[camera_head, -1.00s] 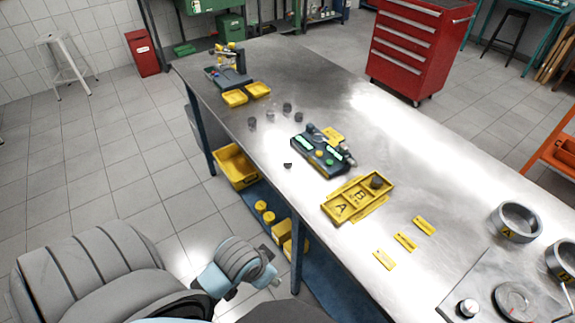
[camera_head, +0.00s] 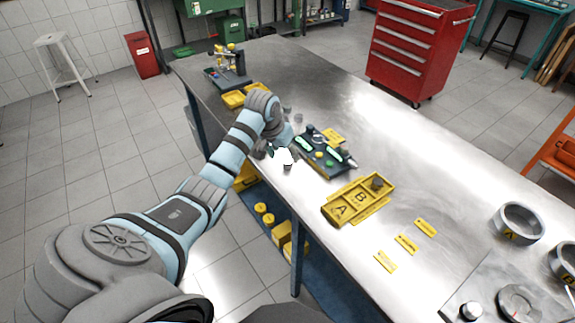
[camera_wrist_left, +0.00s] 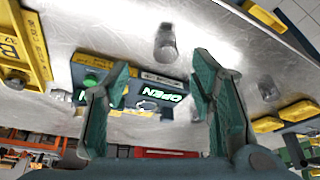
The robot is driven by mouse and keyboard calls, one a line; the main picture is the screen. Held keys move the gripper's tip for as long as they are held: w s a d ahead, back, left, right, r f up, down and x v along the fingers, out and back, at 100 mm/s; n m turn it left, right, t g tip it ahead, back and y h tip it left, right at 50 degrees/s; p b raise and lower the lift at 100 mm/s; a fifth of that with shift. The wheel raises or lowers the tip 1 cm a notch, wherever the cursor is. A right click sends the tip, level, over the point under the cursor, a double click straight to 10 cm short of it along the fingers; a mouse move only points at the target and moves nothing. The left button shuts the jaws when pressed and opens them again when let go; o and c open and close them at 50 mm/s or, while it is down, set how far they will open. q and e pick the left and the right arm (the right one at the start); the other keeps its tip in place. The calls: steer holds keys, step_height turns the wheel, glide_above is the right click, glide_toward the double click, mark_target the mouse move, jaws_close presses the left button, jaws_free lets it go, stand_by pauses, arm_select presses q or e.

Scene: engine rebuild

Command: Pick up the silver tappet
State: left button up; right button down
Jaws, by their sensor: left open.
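My left gripper (camera_head: 277,152) is over the near long edge of the bench, beside the dark device with green displays. In the left wrist view its two teal fingers (camera_wrist_left: 162,72) are spread with nothing between them. A shiny grey cylindrical tappet (camera_wrist_left: 165,43) stands on the metal top just past the fingertips. Another small grey cylinder (camera_wrist_left: 268,90) stands to the right. In the head view, small grey cylinders (camera_head: 286,109) (camera_head: 298,118) stand beyond the gripper, and one (camera_head: 287,166) shows just below it. The arm hides others. My right gripper is not in view.
The device (camera_head: 325,155) lies right of my gripper. A yellow tray marked A and B (camera_head: 345,206) holds a dark cylinder (camera_head: 377,183). Yellow bins (camera_head: 232,99) and a small stand (camera_head: 228,62) are farther left. Yellow labels (camera_head: 405,244) and metal rings (camera_head: 518,222) lie to the right.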

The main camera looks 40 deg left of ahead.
mark_target(287, 162)
arm_select(q)
steer(key=x, duration=0.4)
steer(key=b+x, duration=0.1)
steer(key=x, duration=0.1)
steer(key=shift+w+a+f, duration=0.2)
steer(key=shift+a+f, duration=0.1)
steer(key=shift+a, duration=0.05)
steer(key=shift+r, duration=0.1)
steer(key=c, duration=1.2)
